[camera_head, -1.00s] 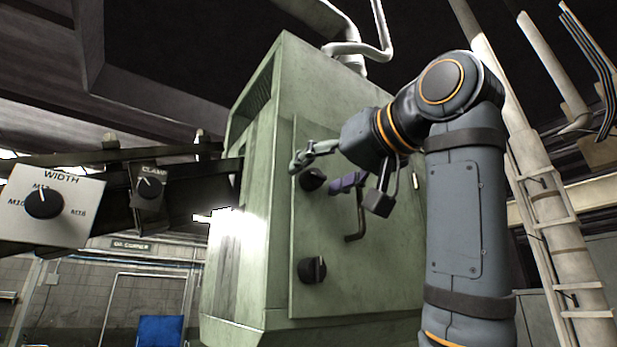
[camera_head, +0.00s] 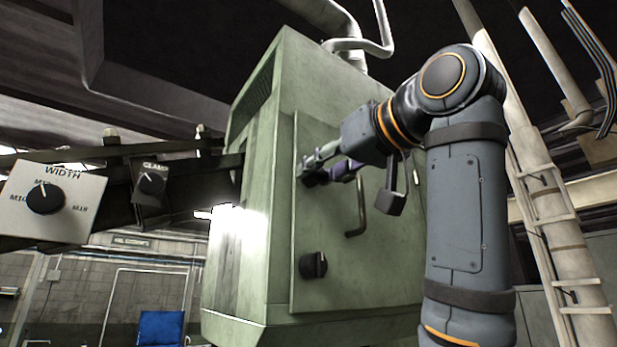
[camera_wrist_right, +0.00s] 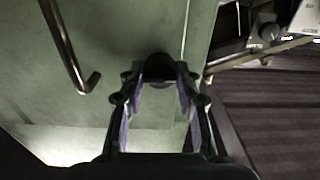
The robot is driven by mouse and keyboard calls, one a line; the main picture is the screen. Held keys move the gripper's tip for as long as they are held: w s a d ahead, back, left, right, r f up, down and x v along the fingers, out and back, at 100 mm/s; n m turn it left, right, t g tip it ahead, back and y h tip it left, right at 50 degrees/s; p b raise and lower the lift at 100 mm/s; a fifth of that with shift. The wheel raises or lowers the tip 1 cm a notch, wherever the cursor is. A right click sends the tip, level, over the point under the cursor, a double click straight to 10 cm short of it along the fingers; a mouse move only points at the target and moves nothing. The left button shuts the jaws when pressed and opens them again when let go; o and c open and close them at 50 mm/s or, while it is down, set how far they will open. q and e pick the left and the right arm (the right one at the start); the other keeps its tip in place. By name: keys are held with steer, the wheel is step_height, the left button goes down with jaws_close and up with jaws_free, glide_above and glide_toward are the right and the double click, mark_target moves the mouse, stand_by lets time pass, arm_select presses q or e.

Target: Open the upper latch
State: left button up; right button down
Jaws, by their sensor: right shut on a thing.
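The upper latch (camera_wrist_right: 158,68) is a black round knob on the door of the green machine cabinet, near the door's left edge in the head view. My right gripper (camera_head: 313,170) is at the latch, with its fingers around it and covering most of it in the head view. In the right wrist view my right gripper (camera_wrist_right: 160,85) has its two purple-padded fingertips on either side of the knob, shut on it. The lower latch (camera_head: 313,265) is a similar black knob further down the same door. My left gripper is not in view.
A bent metal door handle (camera_head: 358,208) sticks out right of the latches; it also shows in the wrist view (camera_wrist_right: 68,48). A panel with a WIDTH dial (camera_head: 46,198) and a CLAMP dial (camera_head: 152,181) stands left. A blue chair back (camera_head: 160,328) is low behind.

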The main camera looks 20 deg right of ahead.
steer(key=m, duration=0.3)
steer(key=shift+f+b, duration=0.1)
steer(key=shift+b, duration=0.3)
steer(key=m, duration=0.2)
steer(key=shift+m, duration=0.3)
steer(key=shift+m+b, duration=0.4)
steer(key=shift+m, duration=0.7)
steer(key=m, duration=0.3)
steer(key=c, duration=0.8)
jaws_free()
steer(key=shift+w, duration=0.15)
steer(key=shift+o, duration=0.2)
